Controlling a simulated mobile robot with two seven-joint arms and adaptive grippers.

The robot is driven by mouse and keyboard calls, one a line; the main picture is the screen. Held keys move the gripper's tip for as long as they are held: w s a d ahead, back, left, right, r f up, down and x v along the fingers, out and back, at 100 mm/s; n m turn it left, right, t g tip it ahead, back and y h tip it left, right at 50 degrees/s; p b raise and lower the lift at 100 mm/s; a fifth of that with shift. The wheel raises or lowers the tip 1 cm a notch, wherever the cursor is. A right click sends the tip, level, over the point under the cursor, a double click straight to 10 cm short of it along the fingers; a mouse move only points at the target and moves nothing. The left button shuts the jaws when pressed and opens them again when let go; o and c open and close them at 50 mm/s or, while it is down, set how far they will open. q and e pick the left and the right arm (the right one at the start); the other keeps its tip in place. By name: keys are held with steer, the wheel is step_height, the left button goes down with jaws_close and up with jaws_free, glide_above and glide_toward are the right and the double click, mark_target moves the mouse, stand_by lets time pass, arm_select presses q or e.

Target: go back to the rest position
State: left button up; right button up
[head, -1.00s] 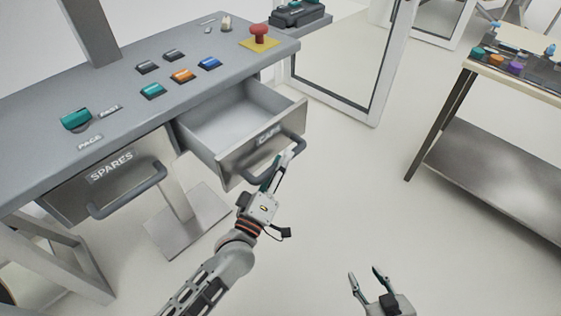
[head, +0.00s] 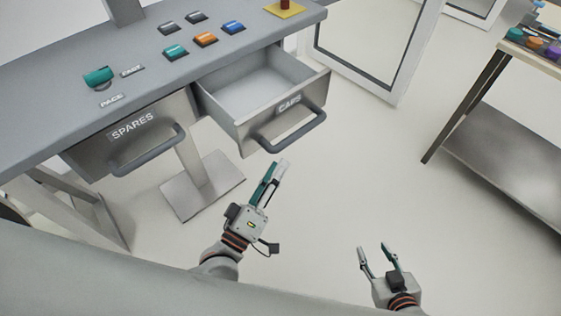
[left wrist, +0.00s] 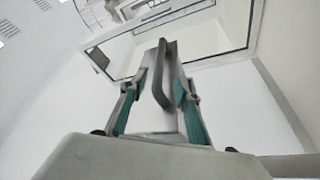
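My left gripper (head: 276,168) is just in front of the CAPS drawer, below and left of its handle (head: 292,134) in the head view, with a gap between them. In the left wrist view its two fingers (left wrist: 161,88) stand apart, and the grey handle (left wrist: 163,78) shows beyond and between them. Nothing is held. The CAPS drawer (head: 262,118) is pulled out and its visible inside looks empty. My right gripper (head: 374,252) is open and empty over the floor at the lower right.
The SPARES drawer (head: 127,145) is shut, its handle (head: 150,150) sticking out. A side table (head: 505,165) with a lower shelf stands at the right. Open floor (head: 370,175) lies between.

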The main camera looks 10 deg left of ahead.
stand_by(0.5)
arm_select(q)
steer(key=s+a+f+m+g+y, duration=0.2)
steer(key=s+a+f+m+g, duration=0.2)
steer(key=f, duration=0.5)
steer(key=s+a+f+m+g+y, duration=0.1)
steer(key=s+a+f+m+g, duration=0.3)
steer(key=a+f+m, duration=0.3)
step_height(320, 180, down, 3)
steer(key=shift+s+a+r+m+y, duration=0.15)
steer(key=shift+s+m+y, duration=0.25)
steer(key=shift+s+m, duration=0.25)
